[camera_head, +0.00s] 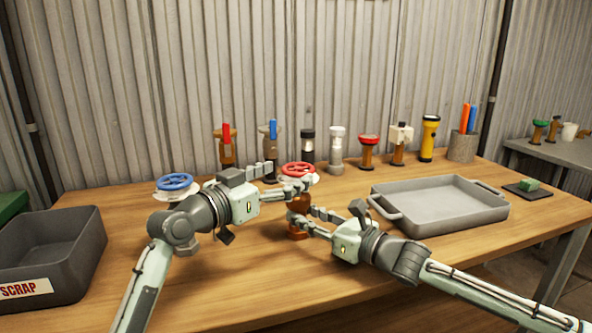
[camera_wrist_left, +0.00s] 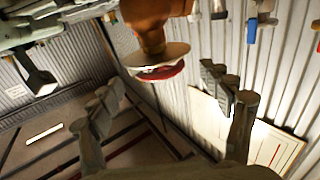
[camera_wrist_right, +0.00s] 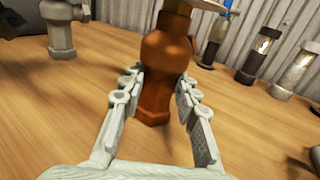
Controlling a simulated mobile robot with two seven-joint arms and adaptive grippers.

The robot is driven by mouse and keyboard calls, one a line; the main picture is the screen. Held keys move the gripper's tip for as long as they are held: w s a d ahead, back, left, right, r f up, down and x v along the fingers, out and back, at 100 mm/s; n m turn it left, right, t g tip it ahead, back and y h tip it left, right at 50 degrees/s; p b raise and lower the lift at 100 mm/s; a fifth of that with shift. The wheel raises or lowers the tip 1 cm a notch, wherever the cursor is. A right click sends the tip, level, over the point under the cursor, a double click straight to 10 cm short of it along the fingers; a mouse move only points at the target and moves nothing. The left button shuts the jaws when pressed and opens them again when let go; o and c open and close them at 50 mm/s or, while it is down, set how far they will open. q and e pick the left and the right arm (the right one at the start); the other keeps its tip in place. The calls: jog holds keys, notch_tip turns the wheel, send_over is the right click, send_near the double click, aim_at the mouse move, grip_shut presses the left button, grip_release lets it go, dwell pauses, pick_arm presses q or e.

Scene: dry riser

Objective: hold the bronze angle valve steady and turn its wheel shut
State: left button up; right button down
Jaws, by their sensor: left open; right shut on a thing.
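The bronze angle valve (camera_head: 299,204) stands upright on the table, an orange-brown body with a red wheel (camera_head: 298,168) on top. My right gripper (camera_head: 305,216) is shut on its body from the right. The right wrist view shows a finger on each side of the body (camera_wrist_right: 166,60). My left gripper (camera_head: 287,177) is open at wheel height, its fingers beside the red wheel. In the left wrist view the scene looks upside down, with the wheel (camera_wrist_left: 160,73) under a pale disc between the spread fingers. Contact with the wheel cannot be told. My grippers partly hide the valve.
A blue-wheeled valve (camera_head: 175,183) stands left behind my left arm. A grey scrap bin (camera_head: 60,225) is at the left edge, and a grey tray (camera_head: 470,212) is at right. Several valves and a yellow torch (camera_head: 429,139) line the back. The front table is clear between my arms.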

pick_arm(q)
jog(key=v, duration=0.7)
jog(key=shift+s, duration=0.2)
jog(key=shift+a, duration=0.15)
pick_arm(e)
jog(key=c, duration=1.1)
grip_release()
jog(key=shift+o, duration=0.2)
